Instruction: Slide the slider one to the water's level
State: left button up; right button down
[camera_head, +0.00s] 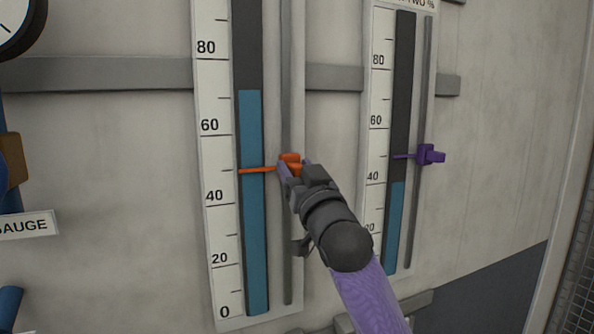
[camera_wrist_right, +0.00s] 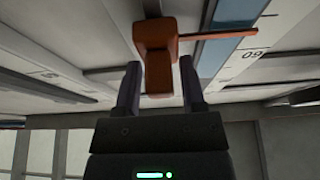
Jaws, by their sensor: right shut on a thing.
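The orange slider (camera_head: 289,160) is on the rail of the left gauge (camera_head: 204,155) in the head view. Its thin pointer crosses the blue water column (camera_head: 252,220) between the 40 and 60 marks, nearer 50. The top of the water stands higher, at about 70. My right gripper (camera_head: 293,167) is shut on the orange slider. In the right wrist view the slider (camera_wrist_right: 157,65) sits between the two fingers (camera_wrist_right: 160,85). My left gripper is not in view.
A second gauge (camera_head: 378,130) stands to the right, with a purple slider (camera_head: 427,155) above its lower water level. A grey horizontal bar (camera_head: 100,73) runs behind the gauges. A dial (camera_head: 12,25) and a label plate (camera_head: 27,226) are at the left.

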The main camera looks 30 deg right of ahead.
send_near(287, 78)
jog(key=x, duration=0.5)
jog(key=shift+r, duration=0.1)
jog(key=shift+c, duration=2.2)
grip_release()
